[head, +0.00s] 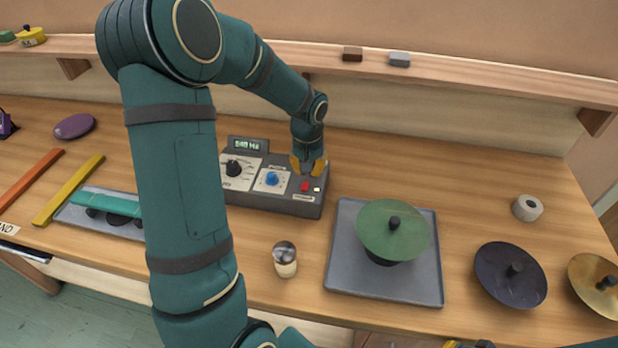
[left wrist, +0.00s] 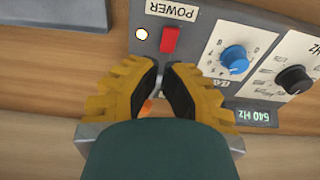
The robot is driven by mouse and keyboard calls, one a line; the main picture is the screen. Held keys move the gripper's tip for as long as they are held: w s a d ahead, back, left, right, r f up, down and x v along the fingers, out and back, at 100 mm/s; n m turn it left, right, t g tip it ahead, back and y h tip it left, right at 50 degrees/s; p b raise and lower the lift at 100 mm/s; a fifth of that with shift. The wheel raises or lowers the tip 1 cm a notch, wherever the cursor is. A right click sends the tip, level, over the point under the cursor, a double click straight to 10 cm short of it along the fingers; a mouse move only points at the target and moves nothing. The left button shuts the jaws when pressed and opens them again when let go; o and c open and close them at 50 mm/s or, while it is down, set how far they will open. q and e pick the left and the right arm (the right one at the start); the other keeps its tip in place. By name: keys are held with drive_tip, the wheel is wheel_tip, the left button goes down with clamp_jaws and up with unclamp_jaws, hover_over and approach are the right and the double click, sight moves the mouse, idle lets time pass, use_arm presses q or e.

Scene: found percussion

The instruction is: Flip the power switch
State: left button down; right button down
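The power switch is a red rocker (head: 305,186) at the right end of a grey control box (head: 262,197). In the left wrist view the red switch (left wrist: 170,40) sits beside an upside-down POWER label (left wrist: 172,11) and a small bright round light (left wrist: 142,33). My left gripper (head: 309,168) is over the box just behind the switch. In the left wrist view its yellow fingers (left wrist: 160,72) come together at the tips, with nothing seen held, and the tips appear just short of the switch. Only a sliver of my right gripper (head: 468,344) shows at the bottom edge.
The box also has a blue knob (head: 272,179), a black knob (head: 234,168) and a display reading 540 Hz (head: 248,145). A grey tray (head: 342,270) with a green disc (head: 393,230) stands to the right. A small glass jar (head: 285,260) stands in front.

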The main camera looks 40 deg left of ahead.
sight(307, 186)
use_arm(q)
wheel_tip(307, 186, up, 7)
drive_tip(key=shift+s, duration=0.4)
drive_tip(key=shift+d+f, duration=0.1)
drive_tip(key=w+r+g+p, duration=0.1)
drive_tip(key=p, duration=0.2)
drive_tip(key=w+a+r+g+h+p, duration=0.1)
drive_tip(key=p, duration=0.2)
drive_tip(key=shift+w+a+r+p, duration=0.15)
drive_tip(key=shift+a+r+p, duration=0.05)
drive_tip(key=shift+r+p, duration=0.15)
drive_tip(key=shift+f, duration=0.2)
drive_tip(key=f, duration=0.4)
drive_tip(key=s+f, duration=0.1)
drive_tip(key=f, duration=0.4)
drive_tip(key=s+d+f, duration=0.1)
drive_tip(key=f, duration=0.3)
drive_tip(key=shift+f, duration=0.3)
